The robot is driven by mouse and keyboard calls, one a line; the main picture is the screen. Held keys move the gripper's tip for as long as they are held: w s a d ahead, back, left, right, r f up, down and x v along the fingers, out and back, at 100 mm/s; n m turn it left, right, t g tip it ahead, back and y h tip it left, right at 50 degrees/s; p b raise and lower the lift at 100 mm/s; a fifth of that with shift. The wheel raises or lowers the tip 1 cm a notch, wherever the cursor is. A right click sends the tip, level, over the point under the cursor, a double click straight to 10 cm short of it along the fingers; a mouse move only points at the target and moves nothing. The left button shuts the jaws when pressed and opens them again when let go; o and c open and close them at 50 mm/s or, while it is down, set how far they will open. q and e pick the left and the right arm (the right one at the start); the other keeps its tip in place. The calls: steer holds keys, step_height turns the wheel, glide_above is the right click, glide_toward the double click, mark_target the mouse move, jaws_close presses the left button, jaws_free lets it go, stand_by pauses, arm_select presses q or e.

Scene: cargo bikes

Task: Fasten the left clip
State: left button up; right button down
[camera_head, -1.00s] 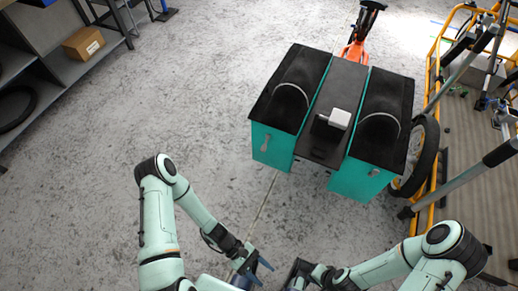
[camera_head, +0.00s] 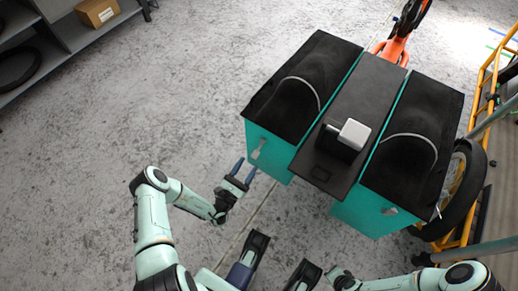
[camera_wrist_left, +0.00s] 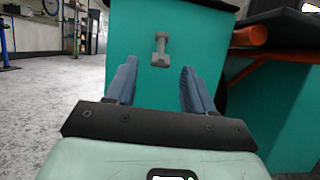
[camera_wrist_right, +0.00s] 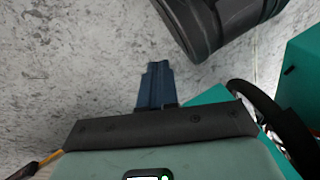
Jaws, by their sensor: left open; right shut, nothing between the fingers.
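The left clip (camera_head: 258,148) is a small grey latch on the front face of the left teal box (camera_head: 272,160) of the cargo bike. It shows upright in the left wrist view (camera_wrist_left: 160,50), ahead of and between my fingers. My left gripper (camera_head: 244,172) is open and empty, a short way in front of the clip and not touching it. In the left wrist view its two blue fingers (camera_wrist_left: 160,85) point at the box face. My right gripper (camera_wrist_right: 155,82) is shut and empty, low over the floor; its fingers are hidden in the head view.
A right teal box (camera_head: 365,212) has a similar clip (camera_head: 389,211). A black centre panel with a grey-white block (camera_head: 353,134) lies between the boxes. A wheel (camera_head: 460,185) and yellow frame stand at the right. A shelf with a cardboard box (camera_head: 97,12) is top left. Floor on the left is clear.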

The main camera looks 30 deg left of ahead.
mark_target(254, 156)
arm_select(q)
steer(key=b+x, duration=0.1)
steer(key=x, duration=0.7)
steer(key=shift+w+d, duration=0.1)
steer(key=shift+w, duration=0.05)
arm_select(e)
steer(key=s+f, duration=0.1)
steer(key=s, duration=0.1)
steer(key=s+f+g, duration=0.1)
steer(key=shift+d+f, duration=0.25)
steer(key=shift+f, duration=0.05)
arm_select(q)
steer(key=shift+c, duration=0.3)
jaws_close()
